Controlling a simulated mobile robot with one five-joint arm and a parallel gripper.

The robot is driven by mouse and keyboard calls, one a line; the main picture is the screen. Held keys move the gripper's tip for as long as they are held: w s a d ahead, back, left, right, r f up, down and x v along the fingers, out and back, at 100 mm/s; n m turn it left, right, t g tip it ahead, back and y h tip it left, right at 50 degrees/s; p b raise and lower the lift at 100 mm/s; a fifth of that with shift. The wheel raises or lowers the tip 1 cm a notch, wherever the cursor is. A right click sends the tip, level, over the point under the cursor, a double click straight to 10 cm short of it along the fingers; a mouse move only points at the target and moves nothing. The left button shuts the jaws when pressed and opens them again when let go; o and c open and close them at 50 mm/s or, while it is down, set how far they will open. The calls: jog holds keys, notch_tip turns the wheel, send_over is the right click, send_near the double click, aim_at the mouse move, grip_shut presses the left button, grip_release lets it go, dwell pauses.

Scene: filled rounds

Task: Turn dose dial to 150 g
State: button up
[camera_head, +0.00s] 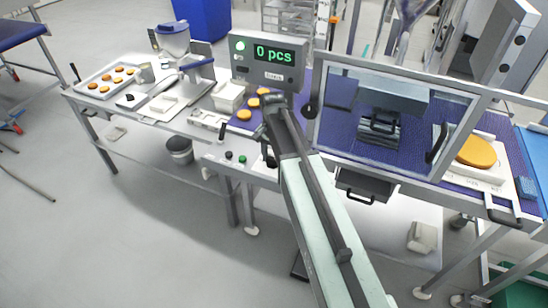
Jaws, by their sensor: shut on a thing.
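My arm reaches up from the bottom of the picture to the front control panel (215,162) of the production table. My gripper (268,150) is at the right part of this panel, beside the green button (243,159) and a black button (228,155). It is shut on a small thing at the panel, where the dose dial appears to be. My gripper and wrist hide most of the dial, so its pointer and scale cannot be read. The display box (271,60) behind shows "0 pcs" in green, with a lit green lamp at its left.
A purple belt (340,110) runs right under a clear framed guard (392,115). Orange rounds lie on the belt left of my arm. A scale-like plate (485,172) with a large orange round stands at right. A tray of rounds (108,82) is at far left.

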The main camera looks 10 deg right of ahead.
aim_at(273, 158)
jog(key=shift+w, duration=0.1)
jog(key=o, duration=1.4)
notch_tip(273, 158, up, 8)
jog(key=p, duration=0.8)
jog(key=shift+f, duration=0.1)
